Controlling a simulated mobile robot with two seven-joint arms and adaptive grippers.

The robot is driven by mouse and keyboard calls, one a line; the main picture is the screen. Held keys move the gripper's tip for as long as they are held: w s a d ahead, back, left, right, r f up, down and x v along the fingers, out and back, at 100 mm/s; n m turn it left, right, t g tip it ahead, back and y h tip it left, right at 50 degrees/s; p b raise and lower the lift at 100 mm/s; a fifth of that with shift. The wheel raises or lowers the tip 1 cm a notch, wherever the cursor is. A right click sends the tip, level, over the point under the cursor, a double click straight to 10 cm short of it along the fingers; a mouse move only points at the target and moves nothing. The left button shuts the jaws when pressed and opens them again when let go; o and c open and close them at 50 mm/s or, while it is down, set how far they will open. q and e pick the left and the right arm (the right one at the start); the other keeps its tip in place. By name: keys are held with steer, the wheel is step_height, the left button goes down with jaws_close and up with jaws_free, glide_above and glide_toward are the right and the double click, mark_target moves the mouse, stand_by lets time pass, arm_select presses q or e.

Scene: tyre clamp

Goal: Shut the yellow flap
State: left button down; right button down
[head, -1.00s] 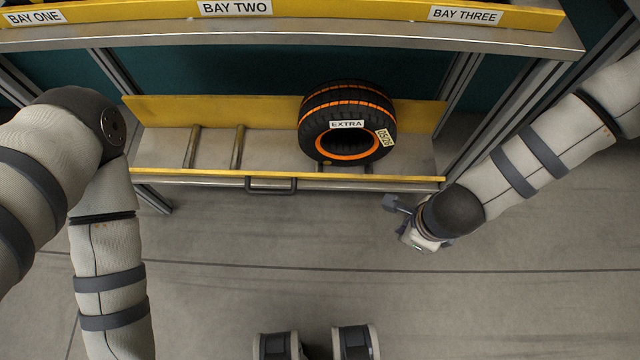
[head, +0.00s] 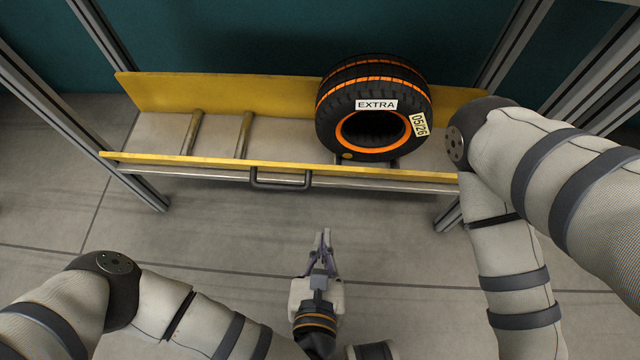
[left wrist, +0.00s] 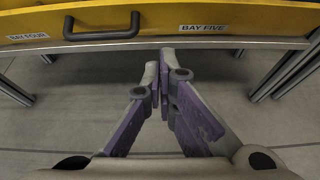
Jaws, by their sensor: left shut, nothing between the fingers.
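The yellow flap (head: 205,162) is a narrow strip along the front edge of the lower shelf in the head view, seen almost edge-on from above. A dark handle (head: 281,181) sticks out from its front. In the left wrist view the flap's yellow face (left wrist: 175,20) spans the top, with the handle (left wrist: 101,32) and labels BAY FOUR and BAY FIVE. My left gripper (head: 323,240) is shut and empty, in front of the shelf and apart from the flap, right of the handle. Its fingers (left wrist: 165,75) meet below the flap in the wrist view. My right gripper is not in view.
A black tyre (head: 345,120) with orange rings and an EXTRA label stands on the lower shelf (head: 150,134), behind the flap. A yellow back board (head: 220,95) stands behind it. Metal posts (head: 120,165) flank the shelf. The floor in front is clear.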

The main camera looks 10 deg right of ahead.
arm_select(q)
steer(key=b, duration=0.2)
glide_toward(327, 172)
step_height(327, 172, down, 3)
steer(key=w, duration=0.2)
steer(key=w+d+r, duration=0.1)
steer(key=w, duration=0.1)
steer(key=shift+d+r, duration=0.1)
